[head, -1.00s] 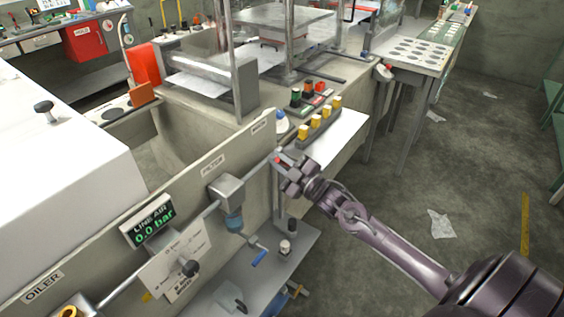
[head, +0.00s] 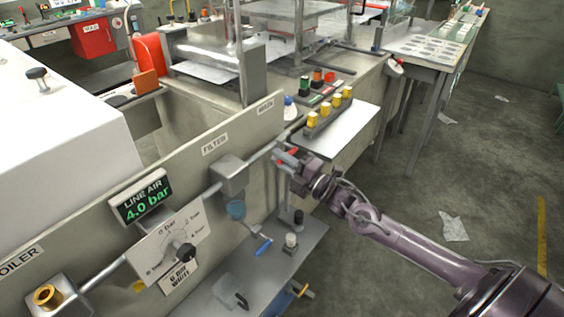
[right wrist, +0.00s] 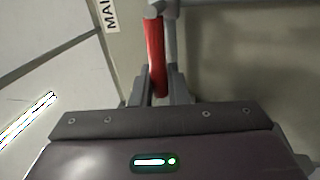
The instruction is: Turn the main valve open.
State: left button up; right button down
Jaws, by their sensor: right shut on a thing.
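The main valve's red lever (right wrist: 155,55) is between the fingers of my right gripper (right wrist: 160,88), which is shut on it, in the right wrist view. In the head view my right gripper (head: 287,165) is at the right end of the pipe, below the "MAIN" label (head: 265,107), and a bit of red lever shows beside it. The line air display (head: 142,196) reads 4.0 bar in green. My left gripper is not in view.
Left along the panel are the filter (head: 231,177), a regulator plate with a dark knob (head: 184,251) and the oiler's brass fitting (head: 47,296). A lower shelf (head: 262,275) holds small tools. A white side table (head: 345,130) lies behind my gripper; open floor is at the right.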

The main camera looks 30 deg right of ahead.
jog(key=shift+a+f+n, duration=0.1)
jog(key=shift+f+n, duration=0.15)
jog(key=shift+n, duration=0.15)
jog(key=c, duration=1.5)
grip_release()
jog(key=shift+b+v, duration=0.4)
jog(key=shift+v, duration=3.55)
